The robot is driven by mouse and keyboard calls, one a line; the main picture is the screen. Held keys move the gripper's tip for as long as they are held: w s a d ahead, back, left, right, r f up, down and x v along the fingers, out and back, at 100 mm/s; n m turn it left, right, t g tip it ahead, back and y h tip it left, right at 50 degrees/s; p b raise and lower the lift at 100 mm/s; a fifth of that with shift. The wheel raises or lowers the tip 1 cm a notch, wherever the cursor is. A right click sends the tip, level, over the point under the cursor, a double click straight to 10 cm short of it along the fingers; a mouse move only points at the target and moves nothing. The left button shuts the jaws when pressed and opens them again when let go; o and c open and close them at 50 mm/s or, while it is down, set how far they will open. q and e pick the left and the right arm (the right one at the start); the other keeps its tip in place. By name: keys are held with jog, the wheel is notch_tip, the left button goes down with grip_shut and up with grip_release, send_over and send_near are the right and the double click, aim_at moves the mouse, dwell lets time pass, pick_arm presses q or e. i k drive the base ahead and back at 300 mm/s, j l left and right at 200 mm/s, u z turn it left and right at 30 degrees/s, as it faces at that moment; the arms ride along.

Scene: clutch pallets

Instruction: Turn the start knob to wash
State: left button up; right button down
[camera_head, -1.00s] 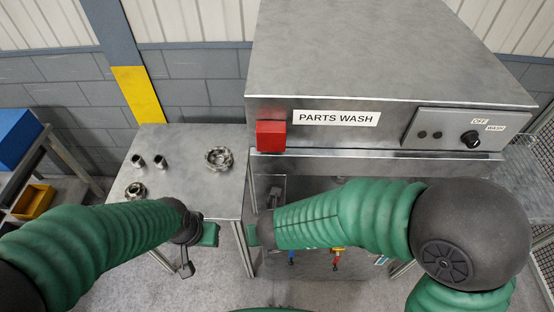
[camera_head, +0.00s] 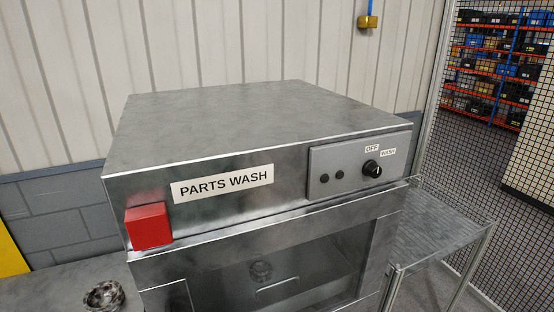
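The parts washer (camera_head: 235,125) is a grey metal box with a "PARTS WASH" label (camera_head: 222,184) on its front. The black start knob (camera_head: 372,168) sits on a control panel (camera_head: 325,162) at the front right. "OFF" is printed above the knob and "WASH" to its upper right. The knob's pale mark is too small to read surely. Two dark round buttons are left of the knob. Neither of my grippers is in the head view.
A red block (camera_head: 148,226) is on the washer's front left corner. A window below shows a metal part (camera_head: 261,271) inside. Another metal part (camera_head: 104,296) lies on the left table. A metal side table (camera_head: 440,232) and a mesh fence (camera_head: 500,150) stand right.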

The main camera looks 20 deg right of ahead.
aim_at(370, 168)
jog(key=z, duration=1.35)
